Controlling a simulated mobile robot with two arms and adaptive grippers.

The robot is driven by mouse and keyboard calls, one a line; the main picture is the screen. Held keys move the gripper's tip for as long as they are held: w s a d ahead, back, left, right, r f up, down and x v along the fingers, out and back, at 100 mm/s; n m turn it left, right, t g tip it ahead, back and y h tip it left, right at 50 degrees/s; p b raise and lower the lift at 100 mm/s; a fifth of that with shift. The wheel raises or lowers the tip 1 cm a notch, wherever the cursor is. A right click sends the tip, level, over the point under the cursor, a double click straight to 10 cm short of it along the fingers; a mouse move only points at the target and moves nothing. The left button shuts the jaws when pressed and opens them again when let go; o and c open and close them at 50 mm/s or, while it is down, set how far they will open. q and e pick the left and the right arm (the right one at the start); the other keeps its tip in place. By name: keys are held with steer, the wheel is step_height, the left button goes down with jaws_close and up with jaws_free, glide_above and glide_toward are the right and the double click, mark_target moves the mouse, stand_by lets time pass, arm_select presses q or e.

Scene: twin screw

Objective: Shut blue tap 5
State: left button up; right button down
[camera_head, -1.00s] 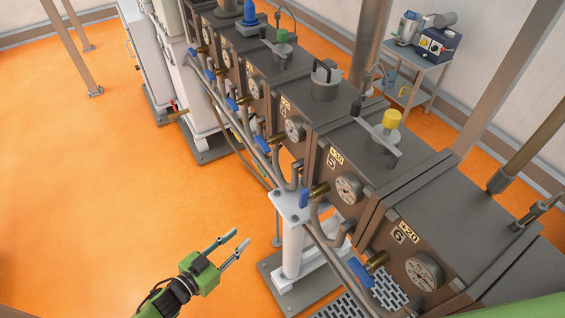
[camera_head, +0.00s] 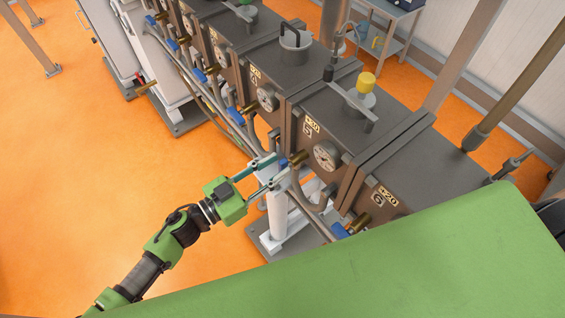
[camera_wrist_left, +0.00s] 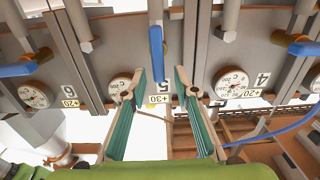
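Blue tap 5 (camera_head: 284,163) is a blue lever on a brass valve below the box labelled 5 (camera_head: 307,131). In the left wrist view the blue lever of tap 5 (camera_wrist_left: 156,52) points along the view, crosswise to the levers of its neighbours. My left gripper (camera_head: 275,166) is open at tap 5. In the left wrist view, my left gripper's fingertips (camera_wrist_left: 160,76) stand apart, one on each side of the lever's line. I cannot tell whether they touch it. My right gripper is not in view.
Blue tap 6 (camera_head: 341,230) and blue tap 4 (camera_head: 235,116) sit on either side. Grey pipes and a white post (camera_head: 277,213) run below the boxes. The orange floor (camera_head: 90,190) to the left is clear.

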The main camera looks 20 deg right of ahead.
arm_select(q)
steer(key=shift+w+d, duration=0.2)
steer(key=shift+d, duration=0.5)
steer(key=shift+w+d+b, duration=0.2)
steer(key=shift+d+b, duration=0.1)
steer(key=shift+d, duration=0.35)
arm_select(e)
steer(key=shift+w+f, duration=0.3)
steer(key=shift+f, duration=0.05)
arm_select(q)
steer(key=shift+c, duration=0.4)
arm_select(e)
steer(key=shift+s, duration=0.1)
arm_select(q)
jaws_close()
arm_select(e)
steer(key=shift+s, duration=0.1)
